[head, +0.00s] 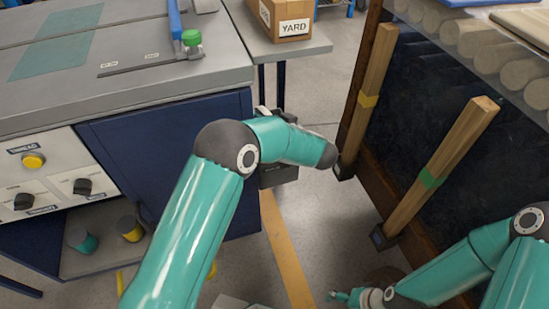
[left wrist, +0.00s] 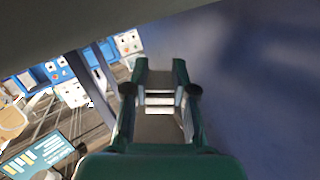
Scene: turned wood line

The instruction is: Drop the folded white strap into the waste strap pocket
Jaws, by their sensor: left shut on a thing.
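My left gripper (head: 278,175) is mostly hidden behind my left arm in the head view, in front of the dark blue cabinet. In the left wrist view the two fingers of my left gripper (left wrist: 160,75) stand either side of pale white bands, which look like the folded white strap (left wrist: 159,98); the gripper is shut on it. The strap is hidden in the head view. I cannot make out the waste strap pocket in either view. My right gripper (head: 342,296) is small and partly cut off at the bottom of the head view; its jaws are unclear.
A grey-topped bench (head: 150,85) with a dark blue cabinet (head: 165,150) stands at left. A carton marked YARD (head: 285,20) sits on a side table. At right, wooden posts (head: 445,165) lean by a rack of wooden rollers (head: 475,50). Floor shows between.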

